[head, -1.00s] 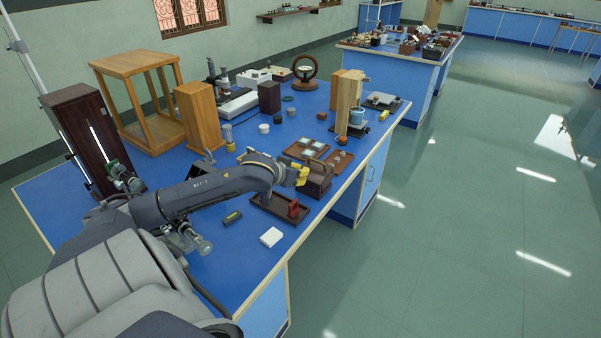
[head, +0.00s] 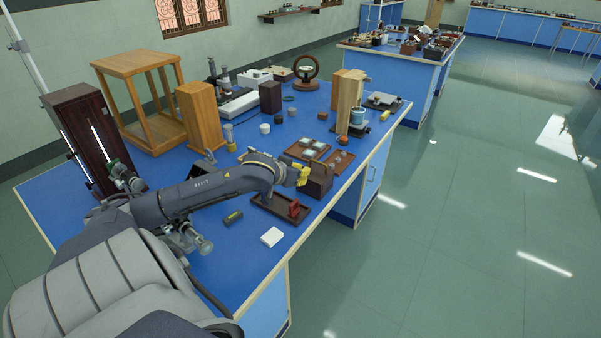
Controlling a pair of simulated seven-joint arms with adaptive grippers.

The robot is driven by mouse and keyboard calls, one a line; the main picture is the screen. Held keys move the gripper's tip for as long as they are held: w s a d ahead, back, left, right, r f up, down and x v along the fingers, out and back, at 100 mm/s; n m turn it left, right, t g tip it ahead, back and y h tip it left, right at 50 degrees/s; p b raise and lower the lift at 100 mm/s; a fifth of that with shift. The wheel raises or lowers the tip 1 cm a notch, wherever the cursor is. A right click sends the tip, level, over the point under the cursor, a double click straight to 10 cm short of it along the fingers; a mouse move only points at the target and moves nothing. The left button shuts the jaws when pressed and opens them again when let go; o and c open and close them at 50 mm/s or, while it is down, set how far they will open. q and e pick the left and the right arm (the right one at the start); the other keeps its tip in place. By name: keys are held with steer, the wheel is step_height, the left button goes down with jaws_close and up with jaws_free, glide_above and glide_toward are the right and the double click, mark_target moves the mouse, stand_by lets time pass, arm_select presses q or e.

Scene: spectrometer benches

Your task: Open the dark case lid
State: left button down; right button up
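A dark brown case (head: 320,181) stands near the right edge of the blue bench, beyond a shallow dark tray. My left arm reaches across the bench from the left. Its gripper (head: 303,176), with yellow parts, is at the left side of the case, close to its upper part. The gripper hides some of the case. Whether the fingers touch the lid, and how far apart they are, is too small to tell. My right gripper is not in view.
The shallow dark tray (head: 270,203) holds a red piece (head: 294,208). A white block (head: 272,236) and a small dark yellow-marked item (head: 233,217) lie nearer. Flat trays with pale squares (head: 308,148) lie behind the case. The bench edge is close on the right.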

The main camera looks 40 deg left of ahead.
arm_select(q)
steer(key=v, duration=1.2)
stand_by(0.3)
